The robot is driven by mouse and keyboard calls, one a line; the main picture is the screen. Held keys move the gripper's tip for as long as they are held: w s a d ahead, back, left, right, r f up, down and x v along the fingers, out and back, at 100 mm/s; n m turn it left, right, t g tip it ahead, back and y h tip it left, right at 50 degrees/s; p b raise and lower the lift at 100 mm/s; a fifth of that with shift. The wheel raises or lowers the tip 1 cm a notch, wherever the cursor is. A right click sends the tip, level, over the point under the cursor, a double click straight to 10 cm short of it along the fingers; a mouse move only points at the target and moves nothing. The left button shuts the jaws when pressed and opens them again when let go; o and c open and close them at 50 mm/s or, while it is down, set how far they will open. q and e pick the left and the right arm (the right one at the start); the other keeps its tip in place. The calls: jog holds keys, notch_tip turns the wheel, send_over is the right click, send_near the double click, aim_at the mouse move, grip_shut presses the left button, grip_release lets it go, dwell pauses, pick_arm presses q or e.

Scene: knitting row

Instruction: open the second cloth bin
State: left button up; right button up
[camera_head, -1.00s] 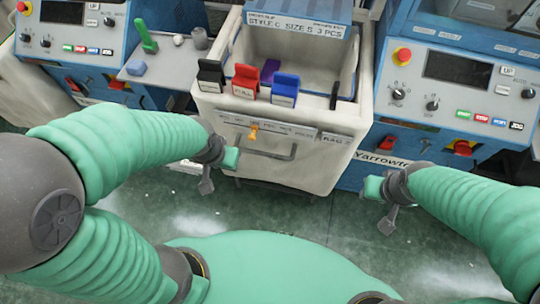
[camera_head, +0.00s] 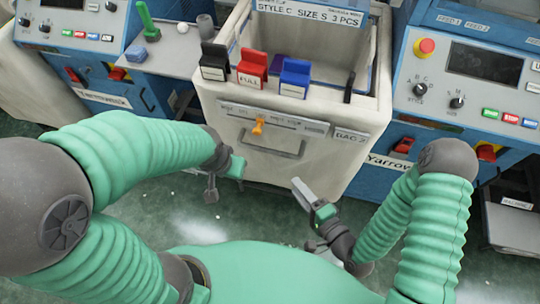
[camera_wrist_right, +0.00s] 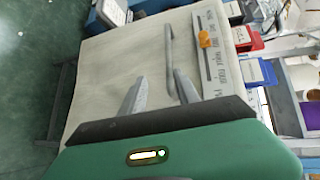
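A cream cloth bin (camera_head: 225,150) stands in the middle of the head view, between two blue machines. A dark bar handle (camera_head: 272,148) crosses its front, under a label strip with an orange slider (camera_head: 258,127). My right gripper (camera_head: 300,190) is in front of the bin, below and right of the handle, and empty. In the right wrist view its two fingers (camera_wrist_right: 158,85) are apart, and the handle (camera_wrist_right: 168,45) lies ahead between their lines, not touched. My left gripper (camera_head: 222,180) hangs near the bin's lower left front; its finger gap is unclear.
Black, red and blue clips (camera_head: 252,70) sit on the bin's front rim. A blue control machine (camera_head: 475,75) stands right, and another (camera_head: 80,40) left, with a small shelf (camera_head: 165,55) beside it. The green floor (camera_head: 205,225) before the bin is clear.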

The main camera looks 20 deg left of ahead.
jog(key=m, duration=0.1)
jog(key=b, duration=1.5)
send_near(269, 152)
jog(key=w+a+f, duration=0.3)
jog(key=w, duration=0.1)
jog(key=shift+m+t+y, duration=0.3)
jog(key=shift+t, duration=0.1)
jog(key=x, duration=0.5)
jog(key=shift+a+r, duration=0.4)
grip_shut()
jog(key=shift+f, duration=0.2)
